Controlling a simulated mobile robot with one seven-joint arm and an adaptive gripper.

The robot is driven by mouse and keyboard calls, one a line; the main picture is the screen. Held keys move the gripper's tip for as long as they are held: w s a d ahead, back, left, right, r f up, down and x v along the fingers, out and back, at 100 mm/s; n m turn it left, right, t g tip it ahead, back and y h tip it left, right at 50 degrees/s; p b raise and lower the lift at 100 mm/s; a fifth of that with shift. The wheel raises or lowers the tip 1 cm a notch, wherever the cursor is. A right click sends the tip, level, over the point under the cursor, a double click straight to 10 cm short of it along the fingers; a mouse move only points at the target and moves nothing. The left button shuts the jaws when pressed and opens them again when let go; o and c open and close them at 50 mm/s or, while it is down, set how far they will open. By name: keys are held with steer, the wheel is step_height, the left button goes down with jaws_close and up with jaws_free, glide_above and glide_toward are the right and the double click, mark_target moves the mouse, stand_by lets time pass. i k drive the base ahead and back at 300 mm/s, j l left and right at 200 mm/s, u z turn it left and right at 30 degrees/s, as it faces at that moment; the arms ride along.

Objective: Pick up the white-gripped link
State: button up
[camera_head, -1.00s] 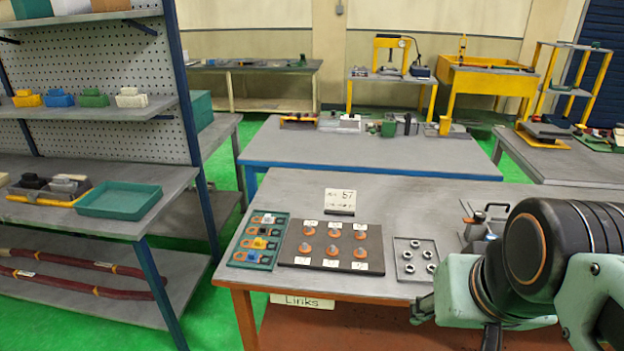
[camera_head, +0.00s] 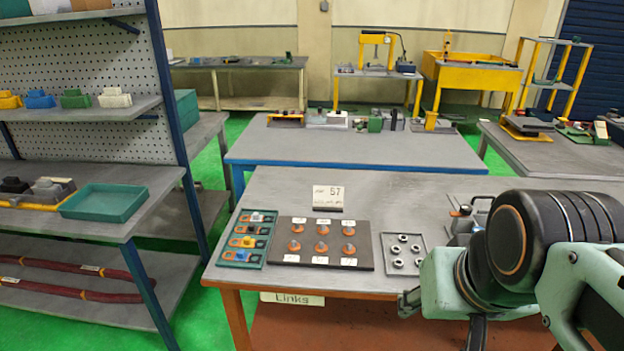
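A green tray (camera_head: 262,263) lies at the left end of the near table and holds several links with coloured grips. The white-gripped link (camera_head: 257,217) appears to be in its top row, small in the picture. A dark-gripped, a yellow-gripped and a blue-gripped link (camera_head: 240,255) sit in the rows below it. My gripper (camera_head: 407,302) is at the right, beside the front edge of the table and well away from the tray. Its fingers are small and partly hidden by my wrist, so I cannot tell whether they are open.
A dark board (camera_head: 367,260) with several orange-based pegs lies right of the green tray. Beyond it are a grey tray of nuts (camera_head: 422,267) and a fixture (camera_head: 468,218) partly behind my arm. A sign (camera_head: 328,197) stands behind the board. Shelving (camera_head: 150,180) stands at the left.

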mark_target(255, 217)
steer(key=u, duration=0.5)
steer(key=i+j, duration=0.4)
steer(key=i, duration=0.15)
steer(key=i+j+z, duration=0.1)
steer(key=i+j, duration=0.4)
steer(key=i, duration=0.4)
steer(key=j, duration=0.25)
steer(key=i, duration=0.05)
